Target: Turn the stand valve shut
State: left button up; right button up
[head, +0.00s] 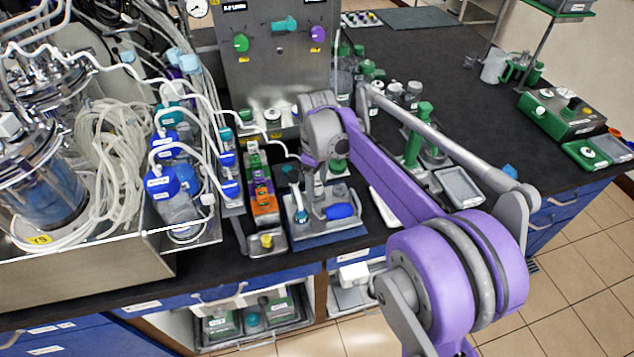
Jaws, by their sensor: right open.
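A small stand with a blue base plate (325,228) sits near the front edge of the black bench, in the middle of the view. A blue valve handle (341,211) shows low on the stand and points to the right. My right arm comes in from the lower right and bends down over the stand. My right gripper (312,207) points down beside the blue handle, open. The arm partly hides the stand, and I cannot tell whether the fingers touch the valve. My left gripper is not in view.
A steel bioreactor (45,170) with coiled tubing and blue-capped bottles (160,184) crowds the left. An orange block (265,207) stands just left of the stand. A steel control panel (278,75) rises behind. A grey tray (459,187) lies to the right. The far right bench is clearer.

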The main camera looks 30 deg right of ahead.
grip_shut()
dwell(0.5)
jog(key=m, duration=0.4)
jog(key=shift+m+p, duration=0.3)
jog(key=shift+m, duration=0.1)
jog(key=m, duration=0.4)
jog(key=shift+m, duration=0.3)
jog(key=m, duration=0.4)
jog(key=shift+p, duration=0.3)
jog(key=shift+m, duration=2.4)
